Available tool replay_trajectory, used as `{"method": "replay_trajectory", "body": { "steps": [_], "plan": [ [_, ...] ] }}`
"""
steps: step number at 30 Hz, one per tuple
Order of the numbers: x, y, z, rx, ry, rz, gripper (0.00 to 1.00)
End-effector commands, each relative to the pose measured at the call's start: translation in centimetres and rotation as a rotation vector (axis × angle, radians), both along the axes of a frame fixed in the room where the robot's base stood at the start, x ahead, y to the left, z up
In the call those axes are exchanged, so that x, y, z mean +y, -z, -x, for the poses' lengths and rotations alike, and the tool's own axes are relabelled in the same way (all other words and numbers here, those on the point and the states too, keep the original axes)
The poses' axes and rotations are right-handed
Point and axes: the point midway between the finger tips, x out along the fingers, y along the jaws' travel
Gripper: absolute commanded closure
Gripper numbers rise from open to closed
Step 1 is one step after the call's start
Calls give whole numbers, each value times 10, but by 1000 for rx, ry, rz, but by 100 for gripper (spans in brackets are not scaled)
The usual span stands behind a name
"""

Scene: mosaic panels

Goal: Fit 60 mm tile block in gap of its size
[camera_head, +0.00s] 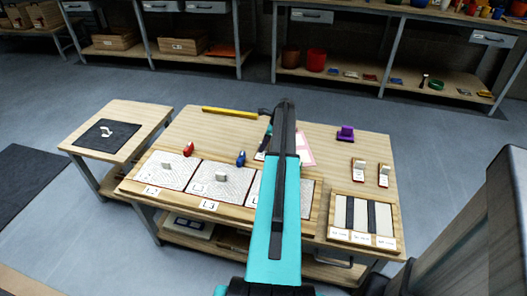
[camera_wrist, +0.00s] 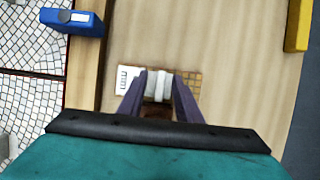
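A pale tile block (camera_wrist: 158,85) stands on a brown gridded stand (camera_wrist: 190,80) with a small label card (camera_wrist: 125,78) at its left; the label is too small to read. My gripper (camera_wrist: 158,82) is low over this stand, with one finger on each side of the block. Whether the fingers press on it is not clear. In the head view my arm hides most of the gripper and this block. Two more pale blocks (camera_head: 359,167) (camera_head: 384,170) stand on brown stands at the right. The mosaic panels (camera_head: 215,180) lie along the front, some covered by my arm.
A blue object (camera_head: 241,158) and a red one (camera_head: 188,149) stand behind the panels. A yellow bar (camera_head: 228,111) lies at the back, a purple object (camera_head: 345,133) at the right. A tray with dark strips (camera_head: 335,204) is at front right. A side table (camera_head: 140,118) is at left.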

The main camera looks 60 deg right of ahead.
Motion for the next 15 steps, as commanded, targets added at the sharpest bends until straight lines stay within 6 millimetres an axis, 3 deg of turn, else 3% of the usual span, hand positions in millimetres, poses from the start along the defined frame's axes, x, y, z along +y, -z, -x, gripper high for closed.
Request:
{"method": "replay_trajectory", "body": {
  "steps": [2, 8, 15],
  "plan": [
    [0, 0, 0, 0, 0, 0, 69],
    [0, 0, 0, 0, -1, 0, 100],
    [0, 0, -1, 0, -1, 0, 100]
  ]
}}
